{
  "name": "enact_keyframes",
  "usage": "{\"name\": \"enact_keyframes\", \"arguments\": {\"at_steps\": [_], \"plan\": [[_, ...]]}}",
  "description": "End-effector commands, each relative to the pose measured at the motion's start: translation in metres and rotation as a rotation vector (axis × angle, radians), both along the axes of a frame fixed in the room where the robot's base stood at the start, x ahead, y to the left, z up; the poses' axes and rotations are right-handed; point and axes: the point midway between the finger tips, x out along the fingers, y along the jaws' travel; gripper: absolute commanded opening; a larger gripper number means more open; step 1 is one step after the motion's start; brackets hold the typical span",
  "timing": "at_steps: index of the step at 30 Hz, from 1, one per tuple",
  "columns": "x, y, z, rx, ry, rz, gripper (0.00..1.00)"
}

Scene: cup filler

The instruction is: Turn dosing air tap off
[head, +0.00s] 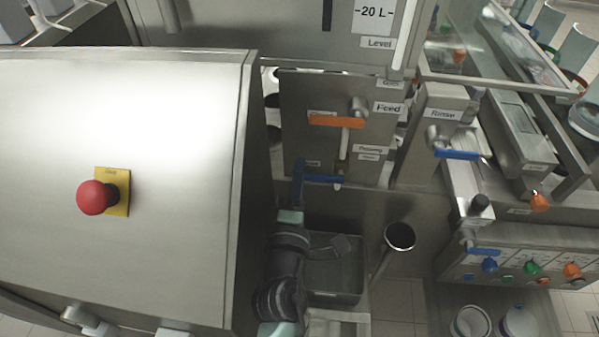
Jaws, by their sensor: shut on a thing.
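A tap with a blue handle (325,180) sits low on the steel panel, below a small label (370,150) that seems to read "Dosing", though it is too small to be sure. The handle lies roughly level. My gripper (299,181) is at its left end, reached from below by my dark arm, and is shut on the handle. The fingertips are small and dark, and the arm hides part of the panel's lower left.
The orange feed tap (338,121) is just above, and the blue rinse tap (457,154) is to the right. A big steel cabinet (120,250) with a red stop button (97,197) fills the left. A grey bin (336,275) stands below the panel.

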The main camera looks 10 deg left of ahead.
Motion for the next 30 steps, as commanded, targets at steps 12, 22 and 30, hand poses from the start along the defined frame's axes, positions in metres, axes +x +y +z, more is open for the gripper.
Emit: {"name": "enact_keyframes", "arguments": {"at_steps": [12,22,30], "plan": [[0.000,-0.001,-0.003,-0.009,0.006,-0.002,0.22],[0.000,0.000,-0.001,-0.006,0.002,-0.001,0.49],[-0.011,0.000,-0.003,-0.006,0.003,0.000,0.49]]}}
